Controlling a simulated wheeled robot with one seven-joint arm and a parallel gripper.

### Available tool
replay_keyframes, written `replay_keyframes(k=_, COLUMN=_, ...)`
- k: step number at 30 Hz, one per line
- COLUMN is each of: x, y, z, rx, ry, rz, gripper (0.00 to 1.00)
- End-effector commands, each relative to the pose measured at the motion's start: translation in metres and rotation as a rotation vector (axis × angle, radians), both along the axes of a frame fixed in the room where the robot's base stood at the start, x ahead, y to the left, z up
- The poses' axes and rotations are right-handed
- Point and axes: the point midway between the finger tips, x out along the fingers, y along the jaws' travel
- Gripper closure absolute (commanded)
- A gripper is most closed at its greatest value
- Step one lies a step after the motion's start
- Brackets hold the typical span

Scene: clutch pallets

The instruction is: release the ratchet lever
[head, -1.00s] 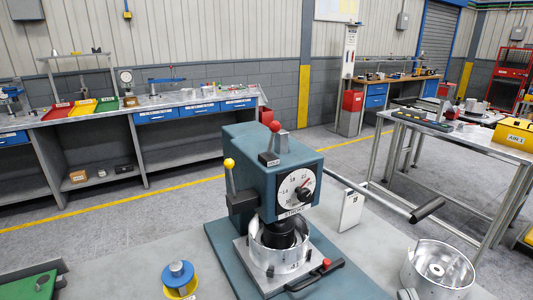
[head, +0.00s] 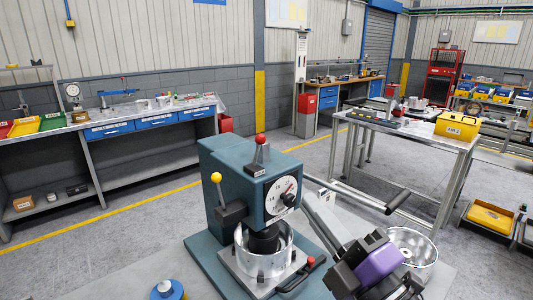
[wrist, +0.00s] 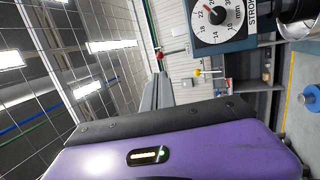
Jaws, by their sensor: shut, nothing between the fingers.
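The blue-green press (head: 235,165) stands on the bench with a round dial (head: 281,195) on its front. A lever with a yellow ball (head: 216,177) stands nearly upright on its left side. A red-knobbed lever (head: 260,140) stands on top. I cannot tell for certain which is the ratchet lever. My gripper (head: 311,205) reaches in from the lower right, its grey fingers just right of the dial in the picture. In the wrist view the fingers (wrist: 159,85) are together and empty, and the red knob (wrist: 160,54), yellow ball (wrist: 196,73) and dial (wrist: 216,20) show beyond.
A silver ring (head: 262,257) sits under the press, with a red-tipped black handle (head: 301,273) in front. A long bar with a black grip (head: 398,201) extends behind my gripper. A silver drum (head: 418,243) stands at the right. A blue-topped part (head: 166,290) stands lower left.

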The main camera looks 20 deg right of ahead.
Motion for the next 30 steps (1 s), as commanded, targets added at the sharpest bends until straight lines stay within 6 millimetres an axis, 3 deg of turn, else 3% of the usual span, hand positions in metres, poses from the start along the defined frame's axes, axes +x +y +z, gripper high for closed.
replay_keyframes(k=17, x=0.007, y=0.001, z=0.001, rx=-0.015, ry=-0.006, rz=-0.005, gripper=1.00)
replay_keyframes(k=23, x=0.023, y=0.003, z=0.006, rx=-0.014, ry=-0.008, rz=-0.006, gripper=1.00)
replay_keyframes(k=30, x=0.067, y=0.011, z=0.029, rx=-0.011, ry=-0.003, rz=-0.003, gripper=1.00)
